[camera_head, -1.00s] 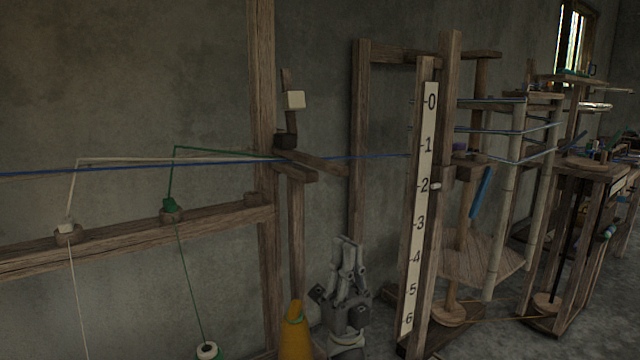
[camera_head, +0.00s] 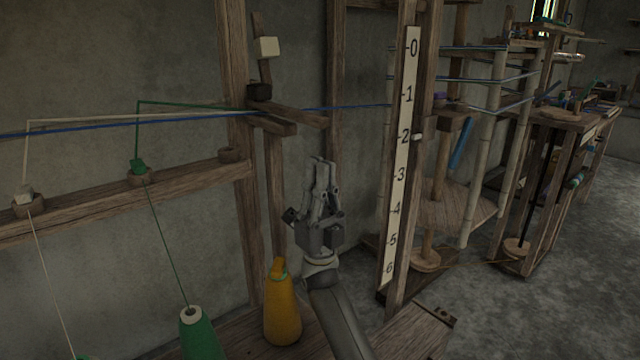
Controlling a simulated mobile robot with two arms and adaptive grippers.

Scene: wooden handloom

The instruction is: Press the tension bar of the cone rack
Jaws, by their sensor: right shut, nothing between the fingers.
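The cone rack (camera_head: 225,187) is a wooden frame at the left. Near its post are an upright wooden piece (camera_head: 260,47) with a pale block (camera_head: 267,48), a dark block (camera_head: 259,91) and short wooden bars (camera_head: 290,115); I cannot tell for certain which is the tension bar. Blue, white and green threads run to this spot. My right gripper (camera_head: 321,163) points up, shut and empty, right of the post and lower in the picture than the short bars, apart from them. My left gripper is not in view.
A yellow cone (camera_head: 281,308) and a green cone (camera_head: 199,335) stand at the bottom, close to my right arm. A post with a numbered scale (camera_head: 400,150) stands right of the gripper, with a warping frame (camera_head: 450,215) behind it. Grey floor (camera_head: 560,300) is open at right.

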